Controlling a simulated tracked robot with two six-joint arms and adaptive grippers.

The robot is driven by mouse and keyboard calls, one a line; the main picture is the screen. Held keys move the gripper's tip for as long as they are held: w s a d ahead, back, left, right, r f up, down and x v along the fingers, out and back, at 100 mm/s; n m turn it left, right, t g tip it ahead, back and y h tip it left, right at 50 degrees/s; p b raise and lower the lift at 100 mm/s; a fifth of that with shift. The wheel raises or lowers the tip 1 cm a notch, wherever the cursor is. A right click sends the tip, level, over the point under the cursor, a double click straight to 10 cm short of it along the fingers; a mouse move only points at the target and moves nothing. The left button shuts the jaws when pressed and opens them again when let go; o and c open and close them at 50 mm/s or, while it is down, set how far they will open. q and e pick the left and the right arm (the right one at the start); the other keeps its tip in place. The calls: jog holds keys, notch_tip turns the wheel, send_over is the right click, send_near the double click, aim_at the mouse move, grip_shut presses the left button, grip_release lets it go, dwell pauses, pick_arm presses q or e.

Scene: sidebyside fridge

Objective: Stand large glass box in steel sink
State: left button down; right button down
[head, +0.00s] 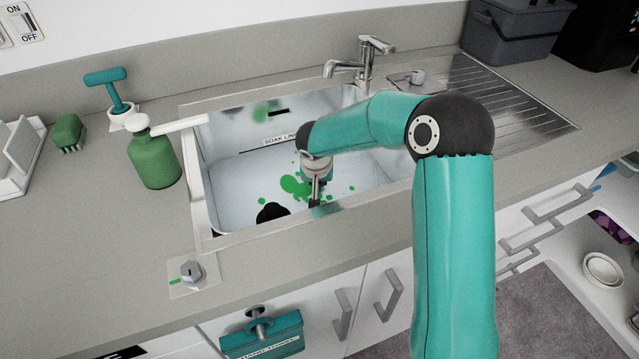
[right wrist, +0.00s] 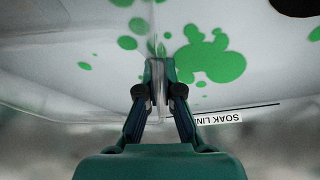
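The steel sink (head: 232,170) is set in the counter, with green splotches on its pale floor and a "SOAK LINE" label on its back wall. My right gripper (head: 316,190) reaches down into the sink; in the right wrist view its fingertips (right wrist: 158,78) are close together on a thin, clear upright wall (right wrist: 152,45). This looks like the large glass box, whose outline is very faint against the sink. I cannot tell whether its base touches the sink floor. My left gripper is not in view.
The tap (head: 365,58) rises behind the sink. The ribbed drainer (head: 500,95) to the right is mostly clear. A grey bin (head: 510,32) stands behind.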

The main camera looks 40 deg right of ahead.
dwell(0.3)
jog(key=c, duration=1.3)
grip_release()
jog(key=v, duration=1.2)
